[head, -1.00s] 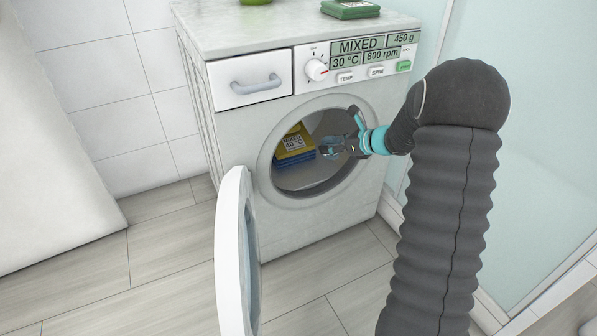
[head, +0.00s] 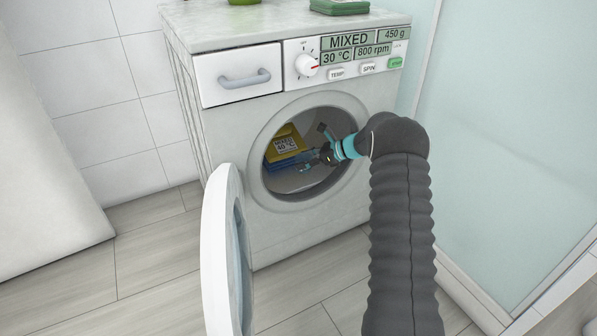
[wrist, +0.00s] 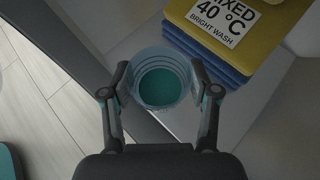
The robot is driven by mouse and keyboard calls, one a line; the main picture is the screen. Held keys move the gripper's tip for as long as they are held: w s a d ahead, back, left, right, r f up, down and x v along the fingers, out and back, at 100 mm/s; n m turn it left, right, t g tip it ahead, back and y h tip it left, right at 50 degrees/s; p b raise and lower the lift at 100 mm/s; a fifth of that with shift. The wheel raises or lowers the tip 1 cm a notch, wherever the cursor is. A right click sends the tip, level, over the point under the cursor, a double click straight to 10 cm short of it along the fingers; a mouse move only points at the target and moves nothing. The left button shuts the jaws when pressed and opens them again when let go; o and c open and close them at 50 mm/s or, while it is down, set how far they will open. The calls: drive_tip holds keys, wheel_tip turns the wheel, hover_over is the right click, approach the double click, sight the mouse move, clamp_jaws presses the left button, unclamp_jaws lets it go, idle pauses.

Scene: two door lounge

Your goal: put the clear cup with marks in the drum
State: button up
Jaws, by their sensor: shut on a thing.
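The clear cup with ring marks (wrist: 160,80) is between the fingers of my gripper (wrist: 162,84) in the wrist view, with teal showing at its bottom. My gripper is shut on it. In the head view my gripper (head: 324,157) reaches through the round opening of the washing machine's drum (head: 300,183). The cup is hard to make out there, mostly hidden by the fingers. The wrist view shows the cup close to the drum's rim and beside the folded stack. Whether it touches the drum floor I cannot tell.
A yellow and blue folded stack (head: 285,144) labelled MIXED 40 °C lies in the drum, left of my gripper. The white door (head: 222,255) stands open at the front left. The drawer (head: 238,76) is shut. A green item (head: 339,6) lies on top of the machine.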

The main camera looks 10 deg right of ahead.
sight(299, 160)
drive_tip(key=shift+w+a+f, duration=0.75)
drive_tip(key=shift+w+a, duration=0.1)
drive_tip(key=shift+w, duration=0.15)
drive_tip(key=shift+f+b, duration=0.4)
drive_tip(key=shift+f, duration=1.6)
drive_tip(key=shift+f, duration=0.2)
drive_tip(key=o, duration=0.9)
